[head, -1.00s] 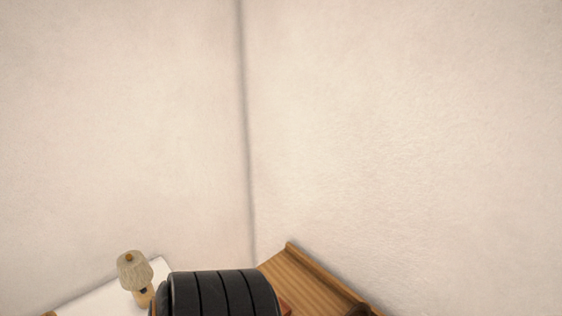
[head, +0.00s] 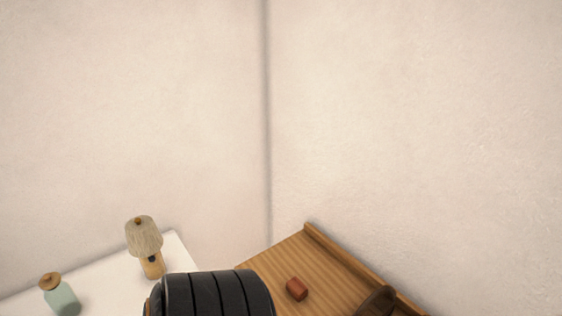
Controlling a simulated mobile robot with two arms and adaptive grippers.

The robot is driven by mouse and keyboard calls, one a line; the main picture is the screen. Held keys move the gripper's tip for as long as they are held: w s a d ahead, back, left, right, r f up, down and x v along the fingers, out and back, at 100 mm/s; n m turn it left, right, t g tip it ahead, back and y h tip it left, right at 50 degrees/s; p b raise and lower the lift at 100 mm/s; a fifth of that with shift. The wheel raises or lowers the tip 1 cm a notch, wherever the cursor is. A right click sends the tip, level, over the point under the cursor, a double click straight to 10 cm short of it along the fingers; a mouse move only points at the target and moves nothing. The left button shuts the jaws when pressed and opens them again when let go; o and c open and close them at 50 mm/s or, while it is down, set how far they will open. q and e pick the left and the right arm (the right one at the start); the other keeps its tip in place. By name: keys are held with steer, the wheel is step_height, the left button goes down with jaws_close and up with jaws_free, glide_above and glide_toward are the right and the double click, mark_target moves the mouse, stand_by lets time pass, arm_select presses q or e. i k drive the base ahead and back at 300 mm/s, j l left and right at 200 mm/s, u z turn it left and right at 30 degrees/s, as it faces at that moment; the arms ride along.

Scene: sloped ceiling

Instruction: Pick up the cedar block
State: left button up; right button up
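A small reddish-brown block (head: 297,289), which looks like the cedar block, lies on a wooden surface (head: 318,258) at the lower middle of the head view. Neither gripper's fingers are in view.
A dark brown rounded object (head: 377,301) sits on the wood to the right of the block. A white tabletop (head: 112,274) at left bears a lamp (head: 146,243) and a pale green jar (head: 62,298). Bare walls meet in a corner behind.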

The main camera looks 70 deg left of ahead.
mark_target(295, 287)
steer(key=u, duration=0.45)
steer(key=l+u, duration=0.15)
steer(key=u, duration=0.7)
steer(key=k+u, duration=0.1)
steer(key=u, duration=0.35)
steer(key=l+u, duration=0.1)
steer(key=u, duration=0.3)
